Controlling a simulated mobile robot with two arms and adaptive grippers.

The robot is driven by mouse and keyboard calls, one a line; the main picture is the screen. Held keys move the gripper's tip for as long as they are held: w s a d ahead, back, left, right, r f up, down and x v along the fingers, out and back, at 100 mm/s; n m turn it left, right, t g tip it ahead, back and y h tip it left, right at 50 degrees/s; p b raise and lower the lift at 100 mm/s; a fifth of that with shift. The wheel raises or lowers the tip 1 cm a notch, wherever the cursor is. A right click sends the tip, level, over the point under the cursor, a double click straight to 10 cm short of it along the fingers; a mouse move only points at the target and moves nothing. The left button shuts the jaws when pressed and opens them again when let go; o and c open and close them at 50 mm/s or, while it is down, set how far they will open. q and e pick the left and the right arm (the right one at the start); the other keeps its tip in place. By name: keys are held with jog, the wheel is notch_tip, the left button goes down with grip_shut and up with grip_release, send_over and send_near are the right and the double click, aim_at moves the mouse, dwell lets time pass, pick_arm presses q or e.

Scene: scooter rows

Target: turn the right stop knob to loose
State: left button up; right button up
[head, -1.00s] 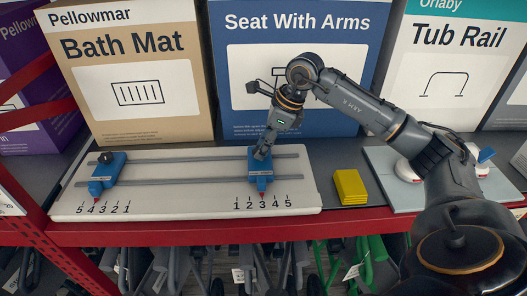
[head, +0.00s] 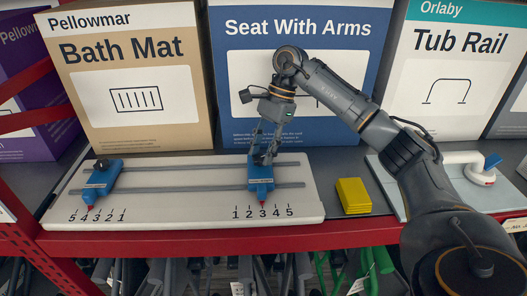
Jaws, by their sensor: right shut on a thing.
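The right stop (head: 261,183) is a blue block on the two grey rails of a white board (head: 150,215). Its red pointer is at about 3 on the right scale. My right gripper (head: 262,160) reaches down from above and is shut on the right stop knob, which its fingers mostly hide. My left gripper is not in view.
A yellow block (head: 352,196) lies just right of the board. A pale panel with a white rail (head: 460,160) and blue lever is farther right. Tall boxes (head: 130,125) stand close behind. The red shelf edge (head: 200,241) runs along the front.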

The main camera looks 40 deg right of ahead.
jog(key=shift+n, duration=0.7)
jog(key=o, duration=1.2)
jog(key=shift+w+r, duration=0.1)
jog(key=v, duration=1.1)
jog(key=shift+w+d+r, duration=0.1)
jog(key=shift+w+r, duration=0.15)
jog(key=shift+r, duration=0.1)
